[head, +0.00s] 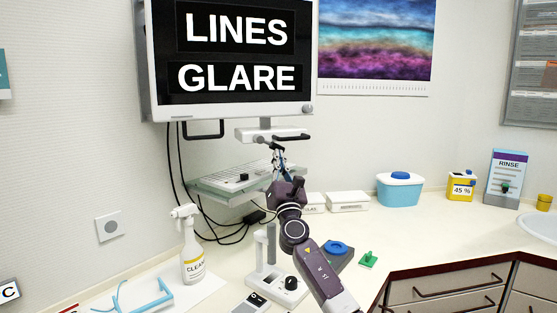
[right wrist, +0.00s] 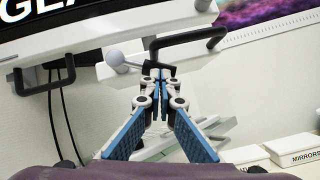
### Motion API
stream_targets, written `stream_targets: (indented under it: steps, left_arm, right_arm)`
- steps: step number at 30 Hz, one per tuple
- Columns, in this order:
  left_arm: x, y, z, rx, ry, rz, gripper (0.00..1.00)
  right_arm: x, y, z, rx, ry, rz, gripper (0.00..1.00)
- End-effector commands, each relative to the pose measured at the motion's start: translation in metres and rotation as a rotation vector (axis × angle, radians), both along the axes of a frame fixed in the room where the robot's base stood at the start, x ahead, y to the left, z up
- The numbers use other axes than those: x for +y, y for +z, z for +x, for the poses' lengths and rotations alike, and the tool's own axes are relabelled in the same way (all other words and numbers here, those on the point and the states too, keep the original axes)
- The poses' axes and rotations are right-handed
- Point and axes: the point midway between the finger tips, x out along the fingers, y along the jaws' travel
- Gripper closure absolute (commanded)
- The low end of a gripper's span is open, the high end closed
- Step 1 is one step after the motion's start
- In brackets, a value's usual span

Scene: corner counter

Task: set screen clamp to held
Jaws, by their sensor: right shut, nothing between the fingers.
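The lit screen (head: 235,50) hangs on the wall and reads "LINES GLARE". Under it is a pale mount block (head: 262,135), which also shows in the right wrist view (right wrist: 215,42). A lever with a grey ball end (right wrist: 116,58) and a dark hub sits below the block, just beyond my fingertips; I take it for the screen clamp. I cannot read its setting. My right gripper (head: 276,146) is shut and empty, its blue-padded fingers (right wrist: 158,80) pointing up at the lever. Whether they touch it I cannot tell. My left gripper is out of view.
Black bar handles hang under the screen (head: 203,134) and by the mount (right wrist: 188,42). A keyboard shelf (head: 232,180) and dark cables lie close to my right arm.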

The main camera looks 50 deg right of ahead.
Motion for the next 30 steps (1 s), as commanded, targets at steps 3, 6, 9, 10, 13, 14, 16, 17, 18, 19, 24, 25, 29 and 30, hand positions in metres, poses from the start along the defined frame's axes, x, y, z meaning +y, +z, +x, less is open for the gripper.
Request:
stream_targets:
  steps: [3, 6, 9, 10, 13, 14, 16, 17, 18, 19, 24, 25, 29, 30]
  left_arm:
    - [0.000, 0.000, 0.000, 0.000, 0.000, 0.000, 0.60]
    - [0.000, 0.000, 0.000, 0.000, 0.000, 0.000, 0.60]
    - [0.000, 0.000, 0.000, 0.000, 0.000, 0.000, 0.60]
    - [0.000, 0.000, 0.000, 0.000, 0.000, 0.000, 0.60]
    - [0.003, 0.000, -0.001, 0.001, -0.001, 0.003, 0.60]
    - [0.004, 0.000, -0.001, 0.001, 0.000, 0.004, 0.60]
    - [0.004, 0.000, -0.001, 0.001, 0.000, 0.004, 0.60]
    - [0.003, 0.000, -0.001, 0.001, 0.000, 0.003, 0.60]
    - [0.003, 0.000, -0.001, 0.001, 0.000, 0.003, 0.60]
    - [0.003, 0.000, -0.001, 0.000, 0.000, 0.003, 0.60]
    - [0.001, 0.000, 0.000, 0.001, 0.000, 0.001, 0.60]
    - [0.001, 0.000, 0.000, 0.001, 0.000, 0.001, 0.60]
    - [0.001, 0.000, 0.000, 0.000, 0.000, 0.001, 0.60]
    - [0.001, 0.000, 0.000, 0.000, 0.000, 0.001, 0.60]
  right_arm:
    - [0.000, 0.001, 0.000, -0.001, 0.000, 0.000, 1.00]
    - [0.000, 0.001, 0.000, -0.001, 0.000, 0.000, 1.00]
    - [0.000, 0.001, 0.000, -0.001, 0.000, 0.000, 1.00]
    - [0.000, 0.001, 0.000, -0.001, 0.000, 0.000, 1.00]
    - [0.000, 0.000, 0.000, -0.001, 0.000, 0.000, 1.00]
    - [0.000, 0.000, -0.001, -0.001, 0.000, 0.000, 1.00]
    - [0.002, -0.002, -0.002, 0.001, 0.000, -0.001, 1.00]
    - [0.003, -0.003, -0.003, 0.001, 0.000, -0.001, 1.00]
    - [0.005, -0.005, -0.006, 0.001, 0.001, -0.002, 1.00]
    - [0.007, -0.008, -0.008, 0.002, 0.001, -0.002, 1.00]
    - [0.022, -0.023, -0.026, 0.003, 0.002, -0.001, 1.00]
    - [0.025, -0.026, -0.030, 0.003, 0.002, -0.001, 1.00]
    - [0.038, -0.040, -0.047, 0.003, 0.001, 0.000, 1.00]
    - [0.042, -0.044, -0.052, 0.003, 0.001, 0.002, 1.00]
